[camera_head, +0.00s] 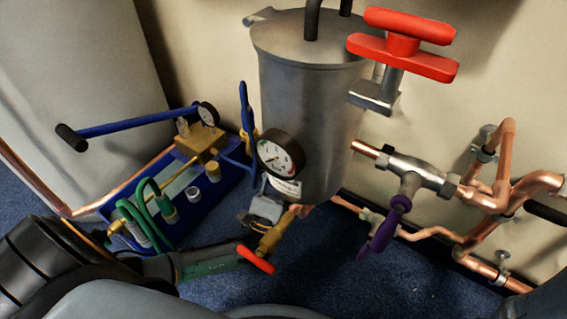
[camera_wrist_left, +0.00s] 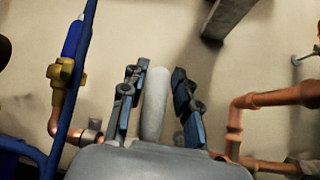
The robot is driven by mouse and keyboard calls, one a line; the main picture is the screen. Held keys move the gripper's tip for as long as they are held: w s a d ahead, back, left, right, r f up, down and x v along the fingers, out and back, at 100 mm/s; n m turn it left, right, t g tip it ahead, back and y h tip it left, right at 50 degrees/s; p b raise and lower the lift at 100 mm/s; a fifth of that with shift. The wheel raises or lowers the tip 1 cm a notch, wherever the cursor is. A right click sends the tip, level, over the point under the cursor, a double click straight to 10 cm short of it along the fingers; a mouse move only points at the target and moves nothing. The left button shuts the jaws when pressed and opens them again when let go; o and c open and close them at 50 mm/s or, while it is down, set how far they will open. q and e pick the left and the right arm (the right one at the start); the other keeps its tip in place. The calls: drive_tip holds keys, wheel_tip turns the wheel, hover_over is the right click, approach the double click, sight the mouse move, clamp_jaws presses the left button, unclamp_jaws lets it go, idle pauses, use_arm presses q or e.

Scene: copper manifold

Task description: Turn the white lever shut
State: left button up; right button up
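In the left wrist view, a pale grey-white rounded lever (camera_wrist_left: 154,105) stands upright against the beige wall. My left gripper (camera_wrist_left: 158,74) has its two dark fingers apart, one on each side of it. The left finger is close to the lever, with a wider gap on the right. The lever's lower end is hidden behind the gripper body. In the head view, my left arm comes in at lower left; I cannot make out its fingers or the white lever there. My right gripper is not in view.
A steel tank (camera_head: 312,125) with a gauge (camera_head: 281,154) stands in the middle. A red-handled valve (camera_head: 405,45), a purple lever (camera_head: 383,230) and copper pipes (camera_head: 490,200) are right. A blue tray (camera_head: 222,208) is left. A blue lever (camera_wrist_left: 76,50) stands left of my fingers.

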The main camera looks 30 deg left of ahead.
use_arm(q)
drive_tip(key=v, duration=1.1)
drive_tip(key=shift+s+f, duration=0.2)
drive_tip(key=shift+d, duration=0.15)
